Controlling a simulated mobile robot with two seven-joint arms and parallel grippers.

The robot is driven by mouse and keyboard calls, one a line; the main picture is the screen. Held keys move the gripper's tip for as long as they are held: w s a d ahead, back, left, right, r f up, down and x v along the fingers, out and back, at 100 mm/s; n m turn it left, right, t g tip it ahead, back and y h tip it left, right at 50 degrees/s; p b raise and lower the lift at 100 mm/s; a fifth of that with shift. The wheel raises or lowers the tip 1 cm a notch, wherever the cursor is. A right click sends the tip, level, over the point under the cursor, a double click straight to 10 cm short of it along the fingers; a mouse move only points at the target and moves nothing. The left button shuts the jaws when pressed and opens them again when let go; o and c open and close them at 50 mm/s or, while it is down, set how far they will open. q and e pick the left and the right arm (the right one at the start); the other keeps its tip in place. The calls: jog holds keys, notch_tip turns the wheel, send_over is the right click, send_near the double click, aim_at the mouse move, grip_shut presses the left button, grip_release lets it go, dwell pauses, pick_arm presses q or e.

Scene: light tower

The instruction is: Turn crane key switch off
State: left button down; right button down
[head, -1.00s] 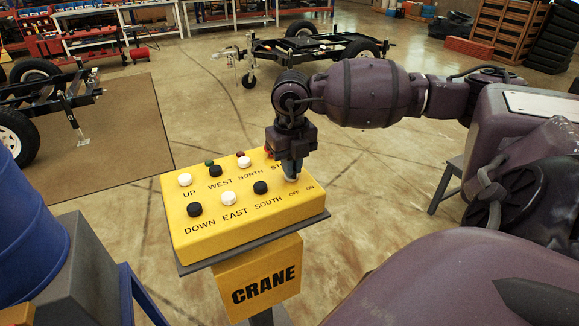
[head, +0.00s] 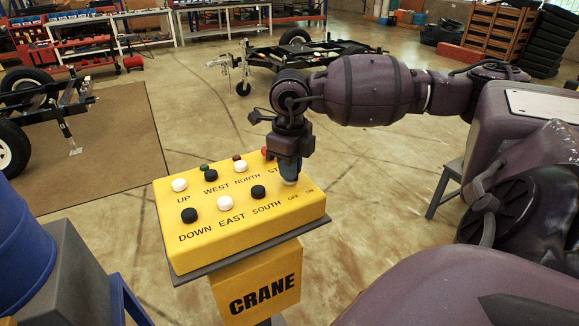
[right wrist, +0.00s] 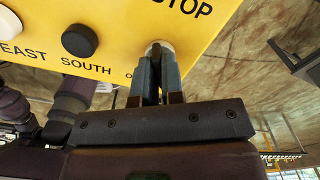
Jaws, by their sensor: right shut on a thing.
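The yellow crane control box (head: 222,243) stands on a grey plate, with black and white buttons and a CRANE sign below. The key switch (head: 290,182) is a pale round knob at the box's right end, by the OFF and ON labels. My right gripper (head: 289,176) points down from above with its fingers shut on it. In the right wrist view the key switch (right wrist: 161,48) shows between the two fingertips (right wrist: 156,62). The fingers hide much of it, so its exact angle cannot be told. My left gripper is not in view.
The black SOUTH button (head: 258,192) sits just left of the gripper. The red stop button (head: 267,153) is partly hidden behind it. A blue drum (head: 22,240) stands at the left. Open floor lies behind and right of the box.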

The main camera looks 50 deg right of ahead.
dwell(0.3)
jog(key=c, duration=1.2)
grip_release()
jog(key=shift+c, duration=0.2)
notch_tip(320, 180, up, 11)
jog(key=shift+p, duration=0.3)
jog(key=shift+f, duration=0.1)
jog(key=shift+s, duration=0.15)
